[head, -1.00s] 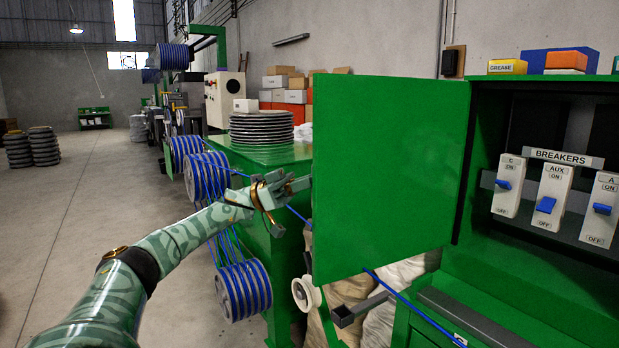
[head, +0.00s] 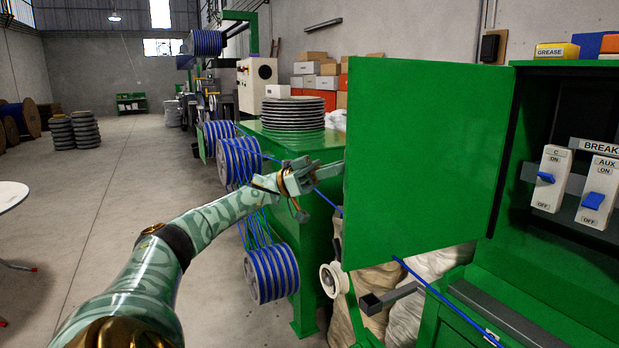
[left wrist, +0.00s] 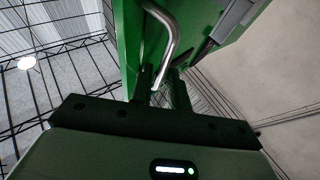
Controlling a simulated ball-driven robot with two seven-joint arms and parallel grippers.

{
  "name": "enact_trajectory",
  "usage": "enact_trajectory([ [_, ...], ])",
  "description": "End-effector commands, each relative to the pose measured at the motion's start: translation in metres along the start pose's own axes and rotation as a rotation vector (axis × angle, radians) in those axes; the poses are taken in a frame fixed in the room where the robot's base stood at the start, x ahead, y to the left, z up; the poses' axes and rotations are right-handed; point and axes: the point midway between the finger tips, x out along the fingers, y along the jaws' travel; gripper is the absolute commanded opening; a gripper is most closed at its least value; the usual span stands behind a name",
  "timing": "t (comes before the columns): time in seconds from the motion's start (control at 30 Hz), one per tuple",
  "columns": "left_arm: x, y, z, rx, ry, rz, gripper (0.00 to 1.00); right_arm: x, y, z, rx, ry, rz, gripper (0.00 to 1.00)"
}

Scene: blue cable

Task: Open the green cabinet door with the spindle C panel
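The green cabinet door (head: 425,160) stands swung open to the left of its cabinet, hinged at its right edge. Its inner face is toward me; the handle side is hidden in the head view. In the left wrist view a bent silver handle (left wrist: 172,40) comes down to between the two dark fingers (left wrist: 163,92). Whether they clamp it is unclear. My right gripper is out of view.
The open cabinet at right holds breaker switches (head: 549,178). A green bench (head: 310,150) with stacked discs (head: 293,114) stands beyond the door. Blue cable reels (head: 270,273) hang beside it, and a grey bracket (head: 385,298) juts out below.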

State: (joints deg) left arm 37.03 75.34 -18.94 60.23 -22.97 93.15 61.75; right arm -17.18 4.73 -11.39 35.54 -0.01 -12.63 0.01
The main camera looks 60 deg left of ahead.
Motion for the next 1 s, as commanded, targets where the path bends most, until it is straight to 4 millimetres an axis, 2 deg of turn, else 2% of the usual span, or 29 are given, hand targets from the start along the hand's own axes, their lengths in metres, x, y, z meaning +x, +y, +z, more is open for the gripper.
enact_trajectory([
  [0.23,-0.070,-0.002,0.005,-0.001,-0.002,-0.008,0.17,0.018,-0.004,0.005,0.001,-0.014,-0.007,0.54],
  [0.43,-0.123,-0.004,0.009,0.000,0.000,-0.008,0.17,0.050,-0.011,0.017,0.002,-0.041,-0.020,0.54],
  [0.63,-0.139,-0.002,0.005,0.002,-0.001,-0.002,0.17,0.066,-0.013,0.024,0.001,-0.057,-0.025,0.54],
  [1.0,-0.143,-0.001,0.000,0.000,0.000,-0.001,0.17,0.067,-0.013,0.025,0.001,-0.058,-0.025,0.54],
])
